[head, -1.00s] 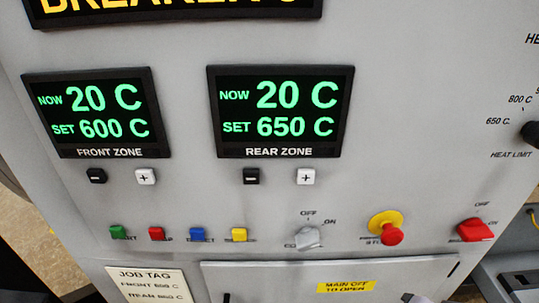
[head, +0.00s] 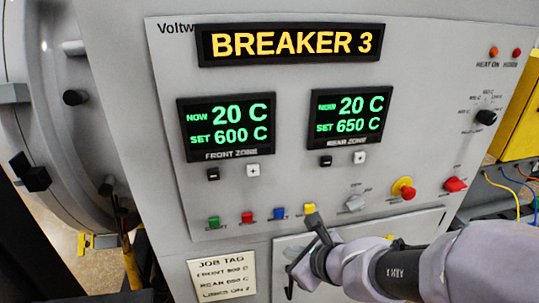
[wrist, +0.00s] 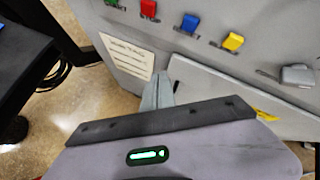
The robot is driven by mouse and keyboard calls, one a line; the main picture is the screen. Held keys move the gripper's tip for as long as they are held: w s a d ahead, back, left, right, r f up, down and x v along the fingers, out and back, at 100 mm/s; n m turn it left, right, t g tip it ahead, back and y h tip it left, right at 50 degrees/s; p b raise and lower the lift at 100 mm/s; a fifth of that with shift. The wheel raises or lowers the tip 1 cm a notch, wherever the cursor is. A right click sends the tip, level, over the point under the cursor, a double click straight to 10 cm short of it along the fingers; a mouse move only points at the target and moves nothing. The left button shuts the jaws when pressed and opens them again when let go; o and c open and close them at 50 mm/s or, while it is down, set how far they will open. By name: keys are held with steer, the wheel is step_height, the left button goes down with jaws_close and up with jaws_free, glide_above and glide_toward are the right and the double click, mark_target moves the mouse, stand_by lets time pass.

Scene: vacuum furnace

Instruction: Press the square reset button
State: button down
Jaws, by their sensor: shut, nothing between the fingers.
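A row of small coloured buttons runs along the panel's lower part: green (head: 214,222), red (head: 247,218), blue (head: 279,213) and yellow (head: 309,209). The wrist view shows the red (wrist: 148,8), blue (wrist: 189,23) and yellow (wrist: 232,42) ones from close by. Their labels are too small to read, so I cannot tell which is the reset button. My gripper (head: 292,268) is shut and empty, below the row and apart from the buttons. In the wrist view its fingers (wrist: 158,88) point toward the panel near the job tag.
The job tag (head: 222,276) and a cabinet door (head: 285,249) lie below the buttons. A grey knob (head: 356,203), a red mushroom button on yellow (head: 404,189) and a red switch (head: 455,184) stick out to the right. Two zone displays (head: 227,127) sit above.

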mark_target(279, 213)
steer(key=w+a+p, duration=0.1)
steer(key=w+a, duration=0.1)
steer(key=w, duration=0.6)
steer(key=shift+w+p, duration=0.4)
stand_by(2.0)
steer(key=shift+w+a, duration=0.1)
steer(key=shift+w, duration=0.3)
steer(key=shift+w+a, duration=0.15)
steer(key=shift+w, duration=0.3)
stand_by(0.5)
steer(key=shift+s, duration=0.1)
steer(key=shift+s+d+b, duration=0.25)
steer(key=shift+s+b, duration=0.05)
steer(key=shift+s, duration=0.45)
